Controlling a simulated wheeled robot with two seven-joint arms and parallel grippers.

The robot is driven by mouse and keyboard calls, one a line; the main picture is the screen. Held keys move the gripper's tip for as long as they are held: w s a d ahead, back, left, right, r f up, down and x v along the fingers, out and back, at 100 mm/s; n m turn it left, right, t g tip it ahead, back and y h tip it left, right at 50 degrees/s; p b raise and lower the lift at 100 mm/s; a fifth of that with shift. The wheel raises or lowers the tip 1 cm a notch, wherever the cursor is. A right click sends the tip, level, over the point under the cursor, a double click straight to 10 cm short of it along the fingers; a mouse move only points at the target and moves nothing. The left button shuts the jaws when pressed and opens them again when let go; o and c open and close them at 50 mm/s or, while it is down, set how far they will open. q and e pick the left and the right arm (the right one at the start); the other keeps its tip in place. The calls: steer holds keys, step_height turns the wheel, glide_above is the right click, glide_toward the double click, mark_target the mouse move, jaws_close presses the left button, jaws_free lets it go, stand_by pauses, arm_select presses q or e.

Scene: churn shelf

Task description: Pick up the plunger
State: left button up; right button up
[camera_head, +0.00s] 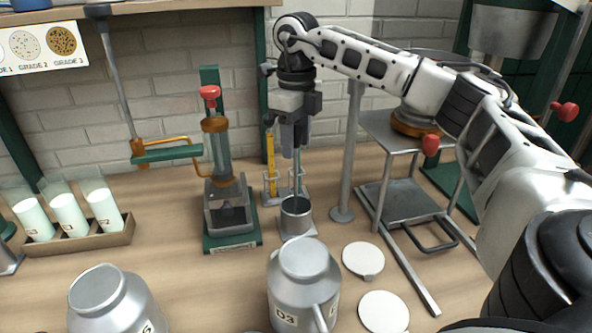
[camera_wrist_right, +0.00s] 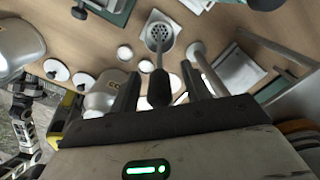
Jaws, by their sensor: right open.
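The plunger (camera_wrist_right: 159,62) is a thin metal rod with a black handle and a perforated disc at its far end. In the head view, its rod (camera_head: 297,172) stands roughly upright in a small metal cup (camera_head: 296,217). My right gripper (camera_head: 290,148) points down at the top of the plunger. In the right wrist view, the gripper's (camera_wrist_right: 160,75) two dark fingers are apart, with the black handle between them and gaps visible on both sides. In the head view, the gripper hides the handle. My left gripper does not show.
A metal stand (camera_head: 400,205) is to the right. A can (camera_head: 303,285) and white lids (camera_head: 363,259) are in front. A rack (camera_head: 80,238) holds milk-filled glasses at left.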

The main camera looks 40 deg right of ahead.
jaws_close()
steer(key=shift+r, duration=0.1)
